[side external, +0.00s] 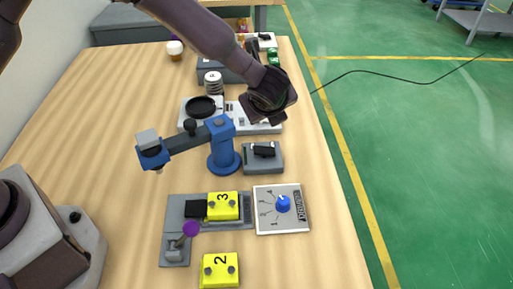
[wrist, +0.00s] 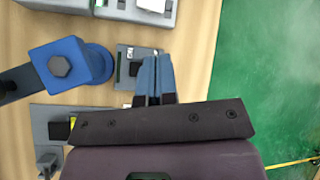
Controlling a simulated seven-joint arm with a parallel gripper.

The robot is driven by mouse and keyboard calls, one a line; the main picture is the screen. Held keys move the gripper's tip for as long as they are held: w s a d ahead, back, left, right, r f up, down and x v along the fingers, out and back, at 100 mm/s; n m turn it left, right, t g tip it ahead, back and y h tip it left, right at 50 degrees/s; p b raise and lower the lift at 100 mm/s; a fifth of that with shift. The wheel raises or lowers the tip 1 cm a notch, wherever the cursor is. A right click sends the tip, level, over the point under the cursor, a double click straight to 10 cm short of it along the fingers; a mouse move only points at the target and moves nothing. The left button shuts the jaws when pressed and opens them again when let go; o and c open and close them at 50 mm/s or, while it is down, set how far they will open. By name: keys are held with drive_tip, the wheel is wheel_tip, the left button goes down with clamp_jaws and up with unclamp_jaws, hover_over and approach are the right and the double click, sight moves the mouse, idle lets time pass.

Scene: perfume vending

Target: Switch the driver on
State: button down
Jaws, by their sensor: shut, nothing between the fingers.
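A blue post-mounted device (side external: 222,150) with a dark arm reaching left to a blue head stands mid-table; its blue top shows in the wrist view (wrist: 70,65). Beside its base is a small grey box with a black rocker switch (side external: 264,152), also in the wrist view (wrist: 125,58), where lettering is partly visible. A white panel (side external: 265,220) with a blue knob (side external: 283,203) and a numbered dial is lettered, seemingly "DRIVER". My gripper (side external: 268,115) is shut and empty above the switch box. In the wrist view its blue fingertips (wrist: 155,62) overlap the box's right part.
A yellow block marked 3 (side external: 223,206) sits in a grey fixture (side external: 178,213) with a purple-knobbed lever (side external: 190,229). A yellow block marked 2 (side external: 219,270) lies nearer. A scale-like device (side external: 200,107) stands behind. The table's right edge (side external: 335,190) is close.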

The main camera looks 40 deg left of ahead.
sight(256, 149)
idle(0.3)
drive_tip(key=shift+s+a+f, duration=0.2)
drive_tip(key=shift+s+f, duration=0.05)
drive_tip(key=shift+f, duration=1.2)
drive_tip(key=shift+s+a+f, duration=0.2)
drive_tip(key=shift+a+f, duration=0.05)
drive_tip(key=shift+f, duration=1.2)
drive_tip(key=shift+s+a+f, duration=0.2)
drive_tip(key=shift+s+f, duration=0.05)
drive_tip(key=shift+f, duration=1.2)
drive_tip(key=shift+f, duration=0.1)
drive_tip(key=shift+a+f, duration=0.1)
drive_tip(key=shift+f, duration=0.2)
drive_tip(key=shift+s+f, duration=0.1)
drive_tip(key=shift+f, duration=0.3)
drive_tip(key=shift+r, duration=0.85)
drive_tip(key=shift+w+d+r, duration=0.15)
drive_tip(key=shift+r, duration=0.65)
drive_tip(key=shift+w+d+r, duration=0.15)
drive_tip(key=shift+w+r, duration=0.05)
drive_tip(key=shift+r, duration=0.65)
drive_tip(key=shift+w+d+r, duration=0.15)
drive_tip(key=shift+r, duration=0.65)
